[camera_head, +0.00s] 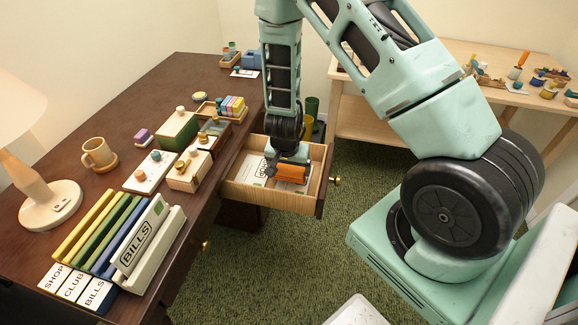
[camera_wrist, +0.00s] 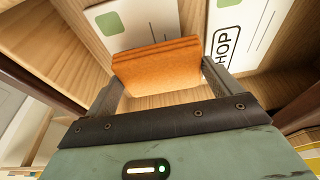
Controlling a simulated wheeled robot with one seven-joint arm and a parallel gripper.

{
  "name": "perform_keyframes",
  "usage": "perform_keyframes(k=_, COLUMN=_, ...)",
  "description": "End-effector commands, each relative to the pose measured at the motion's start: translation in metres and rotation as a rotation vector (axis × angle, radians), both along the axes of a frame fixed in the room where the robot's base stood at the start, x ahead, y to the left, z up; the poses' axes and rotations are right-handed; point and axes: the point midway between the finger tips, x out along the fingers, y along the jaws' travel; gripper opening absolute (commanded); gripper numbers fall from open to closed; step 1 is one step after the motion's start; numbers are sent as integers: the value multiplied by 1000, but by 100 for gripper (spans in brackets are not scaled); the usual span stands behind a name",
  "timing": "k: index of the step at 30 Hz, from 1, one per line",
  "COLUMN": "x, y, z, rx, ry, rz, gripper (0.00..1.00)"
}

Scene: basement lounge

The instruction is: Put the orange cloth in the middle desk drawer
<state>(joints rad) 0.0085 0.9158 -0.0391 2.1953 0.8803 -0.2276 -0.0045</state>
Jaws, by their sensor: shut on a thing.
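The orange cloth (camera_head: 291,173) is a small folded piece in my gripper (camera_head: 288,162), over the open desk drawer (camera_head: 262,199). In the wrist view the cloth (camera_wrist: 158,66) sits between the two fingers of my gripper (camera_wrist: 162,92), which is shut on it. The drawer's wooden floor and side walls show around it in the wrist view, with white cards lying inside. I cannot tell whether the cloth touches the drawer floor. The drawer is pulled out from the dark desk (camera_head: 75,190), with a round knob on its front.
White cards (camera_wrist: 247,40) lie in the drawer, one lettered "SHOP" in part. On the desk are a lamp (camera_head: 45,205), a mug (camera_head: 98,154), upright folders (camera_head: 95,232) and several small boxes. A light wooden table (camera_head: 375,120) stands behind. Green carpet (camera_head: 340,240) is clear between desk and base.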

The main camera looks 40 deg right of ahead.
Motion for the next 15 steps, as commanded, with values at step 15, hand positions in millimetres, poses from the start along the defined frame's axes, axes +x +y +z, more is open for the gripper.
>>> perform_keyframes(k=15, x=0, y=0, z=-6, rx=0, ry=0, rz=-1, gripper=100)
